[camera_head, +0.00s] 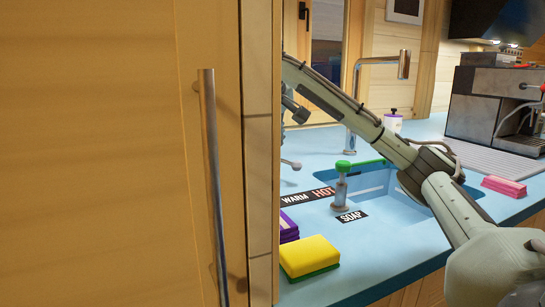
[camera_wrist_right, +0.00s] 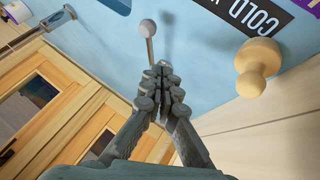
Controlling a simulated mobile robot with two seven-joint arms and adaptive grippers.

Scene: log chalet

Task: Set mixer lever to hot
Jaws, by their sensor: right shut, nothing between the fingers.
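The mixer lever, a thin rod with a pale ball end, shows in the wrist view (camera_wrist_right: 148,30) just beyond my right fingertips. In the head view its ball end (camera_head: 291,164) shows above the counter, near the WARM label (camera_head: 295,198) and the HOT label (camera_head: 323,192). The COLD label (camera_wrist_right: 258,16) is in the wrist view. My right gripper (camera_wrist_right: 161,76) is shut and empty, close to the rod; I cannot tell whether they touch. In the head view the cabinet edge partly hides this gripper (camera_head: 294,114). My left gripper is out of view.
A tall wooden cabinet door with a metal handle (camera_head: 211,175) fills the left. On the blue counter are a green-topped soap pump (camera_head: 341,190), a yellow sponge (camera_head: 309,256), a tap (camera_head: 352,105) and a sink. A coffee machine (camera_head: 490,105) stands right. A wooden knob (camera_wrist_right: 257,62) is near my wrist.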

